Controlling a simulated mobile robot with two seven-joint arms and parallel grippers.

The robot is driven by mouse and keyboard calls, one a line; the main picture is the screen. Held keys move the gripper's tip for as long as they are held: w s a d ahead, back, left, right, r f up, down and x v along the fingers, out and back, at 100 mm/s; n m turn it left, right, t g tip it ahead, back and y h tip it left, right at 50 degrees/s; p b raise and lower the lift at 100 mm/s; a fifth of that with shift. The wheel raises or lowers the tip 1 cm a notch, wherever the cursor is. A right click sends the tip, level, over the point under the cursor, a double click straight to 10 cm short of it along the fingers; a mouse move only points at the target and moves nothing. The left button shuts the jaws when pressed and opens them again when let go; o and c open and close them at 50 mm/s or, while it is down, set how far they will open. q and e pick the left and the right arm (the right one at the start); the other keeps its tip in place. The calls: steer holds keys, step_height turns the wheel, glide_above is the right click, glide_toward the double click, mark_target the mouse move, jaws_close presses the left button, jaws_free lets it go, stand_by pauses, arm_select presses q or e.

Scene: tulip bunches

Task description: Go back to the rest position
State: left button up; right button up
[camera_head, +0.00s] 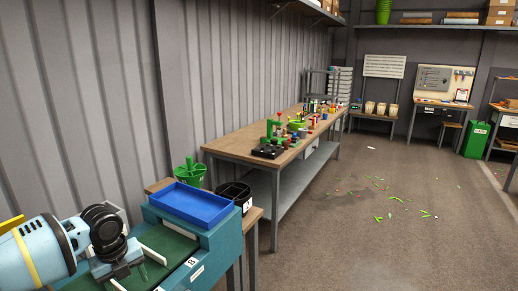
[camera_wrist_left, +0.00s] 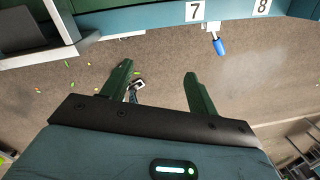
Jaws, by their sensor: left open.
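My left gripper (camera_wrist_left: 157,72) shows in the left wrist view with its two green fingers spread wide. Nothing is held between them; brown floor (camera_wrist_left: 155,55) lies behind. In the head view, my left arm comes in at the lower left, light blue with black joints, close over a teal bench with a dark green bed (camera_head: 165,252). Its fingers cannot be made out clearly there. My right gripper is in neither view.
A blue tray (camera_head: 190,205) sits on the teal bench. A green bucket (camera_head: 190,173) and a black bin (camera_head: 235,194) stand behind it. A long wooden workbench (camera_head: 235,143) carries several colourful items. Green bits (camera_head: 395,199) litter the otherwise open floor at right.

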arm_select(q)
steer(key=s+d+f+n+t+h, duration=0.25)
steer(key=s+d+f+n, duration=0.3)
steer(key=d+f, duration=0.5)
steer(key=s+d+f+n+t+h, duration=0.25)
steer(key=s+d+f+n, duration=0.4)
steer(key=d, duration=0.65)
steer(key=s+a+f+n+t+y, duration=0.1)
steer(key=s+a+f+n, duration=0.2)
steer(key=s+n, duration=0.3)
steer(key=s+a+f+n+t+y, duration=0.2)
steer(key=s+a+f+n, duration=0.2)
steer(key=s, duration=0.9)
steer(key=a+n, duration=0.2)
steer(key=n, duration=0.1)
steer(key=shift+s, duration=0.2)
